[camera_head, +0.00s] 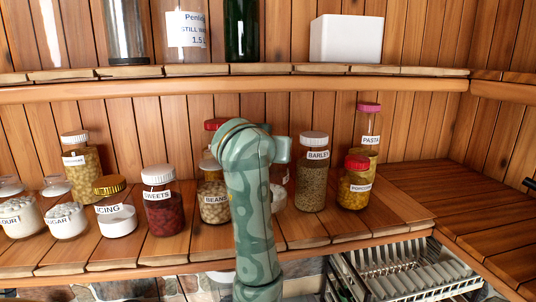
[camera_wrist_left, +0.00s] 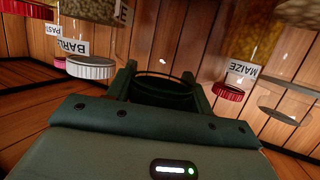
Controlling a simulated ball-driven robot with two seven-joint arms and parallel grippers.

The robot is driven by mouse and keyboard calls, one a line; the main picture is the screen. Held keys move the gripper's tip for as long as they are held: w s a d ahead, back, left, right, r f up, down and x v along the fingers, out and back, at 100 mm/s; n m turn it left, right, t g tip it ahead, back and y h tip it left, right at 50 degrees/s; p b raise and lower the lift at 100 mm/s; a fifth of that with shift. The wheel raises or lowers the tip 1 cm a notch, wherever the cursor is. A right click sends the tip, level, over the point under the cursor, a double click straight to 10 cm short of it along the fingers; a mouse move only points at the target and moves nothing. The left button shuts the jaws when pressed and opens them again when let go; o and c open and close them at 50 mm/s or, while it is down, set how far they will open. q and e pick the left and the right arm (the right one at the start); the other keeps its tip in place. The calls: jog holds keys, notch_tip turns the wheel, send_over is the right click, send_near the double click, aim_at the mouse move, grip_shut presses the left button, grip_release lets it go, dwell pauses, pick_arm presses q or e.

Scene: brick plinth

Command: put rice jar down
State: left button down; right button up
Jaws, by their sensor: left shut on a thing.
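My left arm rises up the middle of the head view, and its gripper's fingers are hidden behind my own wrist there. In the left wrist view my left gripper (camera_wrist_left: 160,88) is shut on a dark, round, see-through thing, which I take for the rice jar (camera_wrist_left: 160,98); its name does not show. In the head view a glass jar with white contents (camera_head: 279,203) and a mostly covered label peeks out right of my arm, probably the same jar. Its base is near the lower shelf; I cannot tell whether it touches. My right gripper is in neither view.
The barley jar (camera_head: 312,183) and popcorn jar (camera_head: 354,187) stand close to the right, the pasta jar (camera_head: 369,127) behind. The beans jar (camera_head: 213,205) and sweets jar (camera_head: 163,208) stand left. The wooden shelf (camera_head: 395,216) is bare at far right; a dish rack (camera_head: 410,272) is below.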

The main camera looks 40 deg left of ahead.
pick_arm(q)
jog(key=shift+w+a+f, duration=0.15)
jog(key=shift+a+f, duration=0.1)
jog(key=shift+f, duration=0.35)
jog(key=shift+w+a+f, duration=0.15)
jog(key=shift+a+f, duration=0.1)
jog(key=shift+f, duration=0.35)
jog(key=shift+d, duration=0.1)
jog(key=c, duration=0.6)
grip_release()
jog(key=shift+f, duration=0.15)
